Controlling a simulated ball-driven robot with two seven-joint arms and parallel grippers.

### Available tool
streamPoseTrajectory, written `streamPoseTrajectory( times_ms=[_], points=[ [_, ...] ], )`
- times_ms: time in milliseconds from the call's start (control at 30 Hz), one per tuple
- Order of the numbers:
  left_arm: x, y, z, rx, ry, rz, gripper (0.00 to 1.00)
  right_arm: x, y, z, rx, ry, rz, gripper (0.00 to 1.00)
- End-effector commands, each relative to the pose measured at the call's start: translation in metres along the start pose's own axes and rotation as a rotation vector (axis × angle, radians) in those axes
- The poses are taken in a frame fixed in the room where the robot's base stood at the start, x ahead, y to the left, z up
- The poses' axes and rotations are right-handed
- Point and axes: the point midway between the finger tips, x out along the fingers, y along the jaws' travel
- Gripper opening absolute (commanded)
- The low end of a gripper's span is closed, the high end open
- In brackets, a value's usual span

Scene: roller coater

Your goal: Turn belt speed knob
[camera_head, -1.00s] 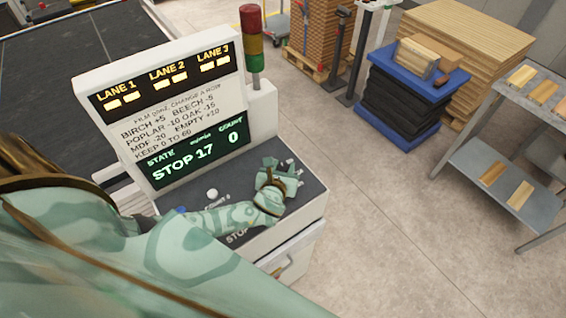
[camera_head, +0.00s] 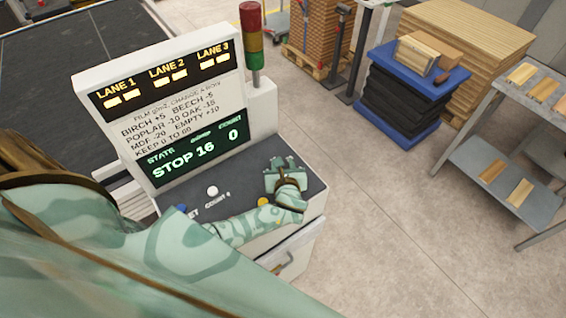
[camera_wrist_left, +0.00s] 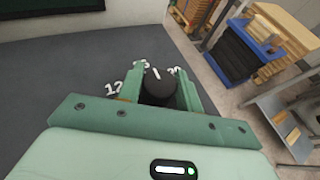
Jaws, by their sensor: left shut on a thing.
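The belt speed knob (camera_wrist_left: 158,88) is a black round knob with a white pointer line on the dark console top. White numbers show around it in the left wrist view; some are hidden by the fingers. My left gripper (camera_wrist_left: 158,90) is shut on the knob, one finger on each side. In the head view my left gripper (camera_head: 286,172) is at the right part of the console top (camera_head: 235,185) and hides the knob. The display (camera_head: 190,160) reads STOP 16 and count 0. My right gripper is not in view.
A signal tower (camera_head: 253,40) stands behind the display. Open floor (camera_head: 370,220) lies to the right.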

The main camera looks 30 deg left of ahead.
Motion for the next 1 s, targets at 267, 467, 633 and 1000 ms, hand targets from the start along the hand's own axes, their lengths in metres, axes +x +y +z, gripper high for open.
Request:
streamPoseTrajectory(
  times_ms=[267, 467, 633, 1000],
  points=[
    [0.001, 0.0, 0.002, -0.001, -0.003, -0.001, 0.57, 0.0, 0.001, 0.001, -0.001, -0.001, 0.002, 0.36],
    [0.0, 0.0, 0.001, 0.0, -0.002, -0.001, 0.57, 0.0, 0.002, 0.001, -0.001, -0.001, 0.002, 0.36],
    [-0.017, -0.001, 0.0, -0.001, 0.0, -0.004, 0.57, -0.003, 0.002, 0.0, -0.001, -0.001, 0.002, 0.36],
    [-0.113, 0.0, 0.0, -0.004, 0.002, -0.002, 0.57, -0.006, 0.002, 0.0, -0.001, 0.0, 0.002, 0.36]
  ],
)
